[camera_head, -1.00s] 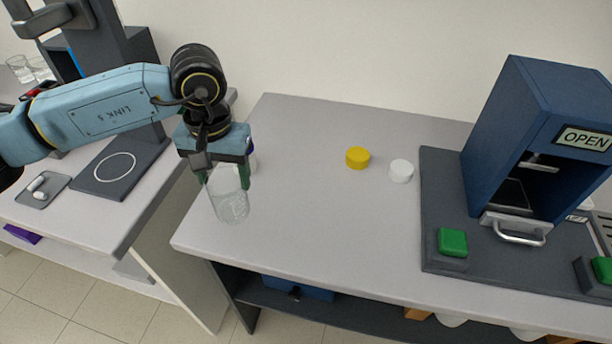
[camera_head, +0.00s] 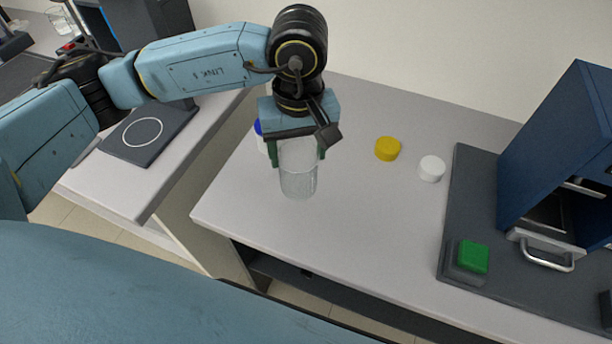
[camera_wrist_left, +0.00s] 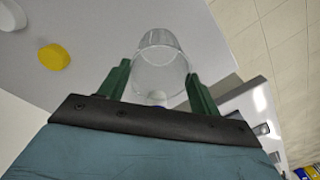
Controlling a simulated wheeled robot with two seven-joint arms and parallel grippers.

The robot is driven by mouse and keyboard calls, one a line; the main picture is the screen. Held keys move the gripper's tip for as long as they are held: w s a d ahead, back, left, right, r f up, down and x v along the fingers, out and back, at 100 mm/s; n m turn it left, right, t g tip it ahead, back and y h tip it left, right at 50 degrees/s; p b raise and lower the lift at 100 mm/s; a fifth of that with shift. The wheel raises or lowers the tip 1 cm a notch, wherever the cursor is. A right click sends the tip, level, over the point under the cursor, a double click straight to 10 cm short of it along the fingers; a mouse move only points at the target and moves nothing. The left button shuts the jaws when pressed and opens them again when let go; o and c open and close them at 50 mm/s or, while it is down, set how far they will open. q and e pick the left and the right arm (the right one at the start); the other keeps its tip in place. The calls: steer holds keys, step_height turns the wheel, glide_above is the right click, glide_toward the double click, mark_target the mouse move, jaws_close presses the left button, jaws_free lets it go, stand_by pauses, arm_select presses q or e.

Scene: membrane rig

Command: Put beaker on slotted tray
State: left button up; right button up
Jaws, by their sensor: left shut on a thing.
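A clear glass beaker (camera_head: 299,180) is upright between the green fingers of my left gripper (camera_head: 297,153), over the grey bench. My left gripper is shut on it. In the left wrist view the beaker (camera_wrist_left: 160,62) sits between the two fingers (camera_wrist_left: 159,90). I cannot tell whether its base touches the bench or hangs just above it. The slotted tray is not clearly visible in the current views. My right gripper is not in view.
A yellow cap (camera_head: 387,148) and a white cap (camera_head: 431,168) lie on the bench right of the beaker. Farther right stand a green button (camera_head: 473,257) and a blue box-shaped rig (camera_head: 565,150) with a handle. A blue-topped item (camera_head: 258,128) is partly hidden behind my gripper.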

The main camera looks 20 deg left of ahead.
arm_select(q)
steer(key=shift+f, duration=3.15)
steer(key=shift+f, duration=0.1)
steer(key=shift+f, duration=0.1)
steer(key=o, duration=1)
